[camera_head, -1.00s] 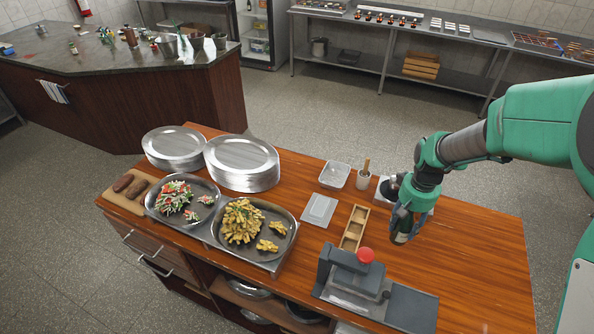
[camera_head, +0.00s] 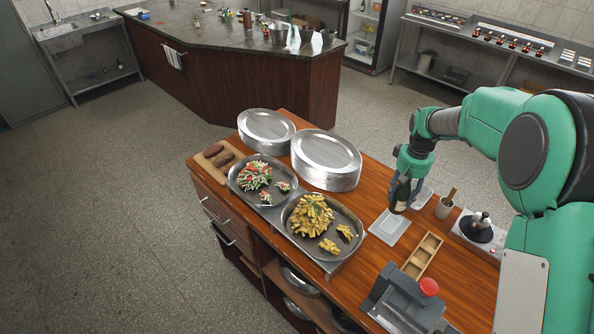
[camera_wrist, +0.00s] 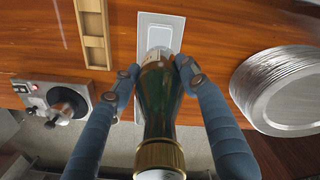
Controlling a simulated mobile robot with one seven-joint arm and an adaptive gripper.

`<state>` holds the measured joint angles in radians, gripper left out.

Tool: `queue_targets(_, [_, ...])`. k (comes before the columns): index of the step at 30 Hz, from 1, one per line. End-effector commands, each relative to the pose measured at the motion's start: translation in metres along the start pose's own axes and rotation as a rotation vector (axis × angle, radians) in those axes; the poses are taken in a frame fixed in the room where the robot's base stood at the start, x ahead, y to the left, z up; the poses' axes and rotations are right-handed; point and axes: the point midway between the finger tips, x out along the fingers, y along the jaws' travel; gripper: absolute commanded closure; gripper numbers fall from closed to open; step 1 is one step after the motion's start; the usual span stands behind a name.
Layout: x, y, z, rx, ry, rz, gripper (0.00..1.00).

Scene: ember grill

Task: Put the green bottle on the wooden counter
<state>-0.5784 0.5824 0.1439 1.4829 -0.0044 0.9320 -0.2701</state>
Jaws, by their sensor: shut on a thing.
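The dark green bottle (camera_head: 401,194) is in my gripper (camera_head: 402,178), upright over the wooden counter (camera_head: 376,178). In the wrist view the bottle (camera_wrist: 160,95) has a gold cap toward the camera, and the two blue fingers of my gripper (camera_wrist: 157,73) close on it from both sides. I cannot tell whether the base touches anything.
Stacked plates (camera_head: 326,158) and trays of vegetables (camera_head: 255,177) and fries (camera_head: 310,215) fill the counter's left part.

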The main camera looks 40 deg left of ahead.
Motion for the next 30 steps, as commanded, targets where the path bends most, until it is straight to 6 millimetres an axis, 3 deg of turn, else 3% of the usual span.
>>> queue_targets(6, [0.002, -0.049, -0.048, -0.097, 0.003, 0.001, 1.0])
queue_targets(12, [0.003, -0.077, -0.071, -0.149, 0.002, 0.0, 1.0])
queue_targets(18, [0.004, -0.087, -0.079, -0.169, 0.003, 0.001, 1.0])
queue_targets(30, [0.004, -0.087, -0.079, -0.169, 0.003, 0.0, 1.0])
